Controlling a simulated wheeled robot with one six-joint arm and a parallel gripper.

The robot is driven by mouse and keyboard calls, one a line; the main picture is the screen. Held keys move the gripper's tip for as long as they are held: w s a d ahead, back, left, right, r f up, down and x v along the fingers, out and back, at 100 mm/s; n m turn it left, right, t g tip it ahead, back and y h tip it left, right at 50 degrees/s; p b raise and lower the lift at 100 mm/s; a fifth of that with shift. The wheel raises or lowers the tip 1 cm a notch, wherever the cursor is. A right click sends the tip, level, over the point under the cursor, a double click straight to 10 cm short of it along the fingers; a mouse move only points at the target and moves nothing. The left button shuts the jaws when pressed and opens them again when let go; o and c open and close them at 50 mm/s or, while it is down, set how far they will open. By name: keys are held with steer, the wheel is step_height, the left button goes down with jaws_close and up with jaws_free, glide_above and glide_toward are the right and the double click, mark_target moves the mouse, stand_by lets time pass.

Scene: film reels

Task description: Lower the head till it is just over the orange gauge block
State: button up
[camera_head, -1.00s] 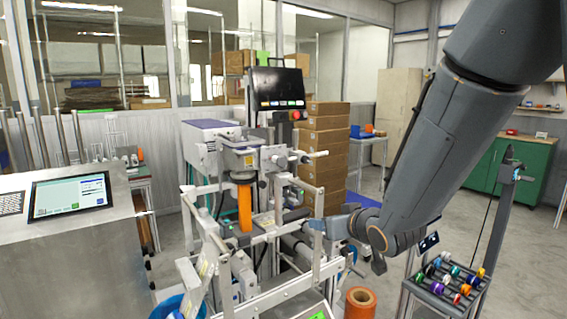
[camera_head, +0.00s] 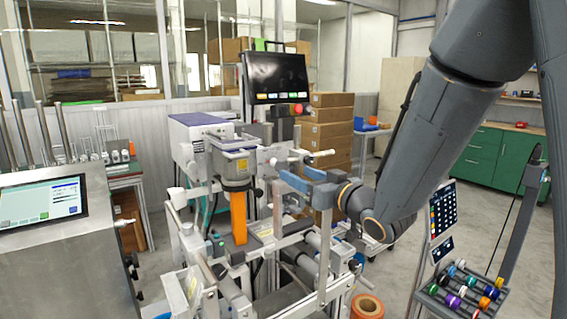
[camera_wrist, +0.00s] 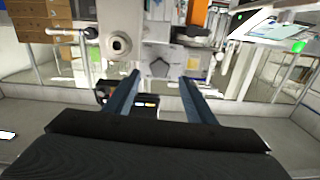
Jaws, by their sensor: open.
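The orange gauge block (camera_head: 238,218) stands upright on the machine, its top right under the grey cylindrical head (camera_head: 232,168). I cannot tell whether a gap is left between them. My gripper (camera_head: 293,178) is at the right of the head, its blue fingers pointing left at the machine. In the wrist view, my gripper (camera_wrist: 160,80) is open and empty. A dark star-shaped knob (camera_wrist: 158,67) shows just past the fingertips, between them; contact cannot be seen. Part of an orange piece (camera_wrist: 197,15) shows at the top edge there.
A black monitor (camera_head: 275,78) stands above the machine. Rails and rollers (camera_head: 290,240) surround the block. A steel cabinet with a screen (camera_head: 65,250) is at left, a rack of coloured reels (camera_head: 462,290) at lower right, and an orange roll (camera_head: 367,306) on the floor.

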mark_target(284, 166)
steer(key=p+x, duration=0.2)
steer(key=x, duration=0.6)
steer(key=c, duration=1)
steer(key=shift+n+b, duration=0.3)
steer(key=shift+b, duration=0.15)
steer(key=shift+c, duration=0.2)
steer(key=shift+n+b, duration=1)
steer(key=shift+n, duration=0.3)
steer(key=shift+r, duration=0.1)
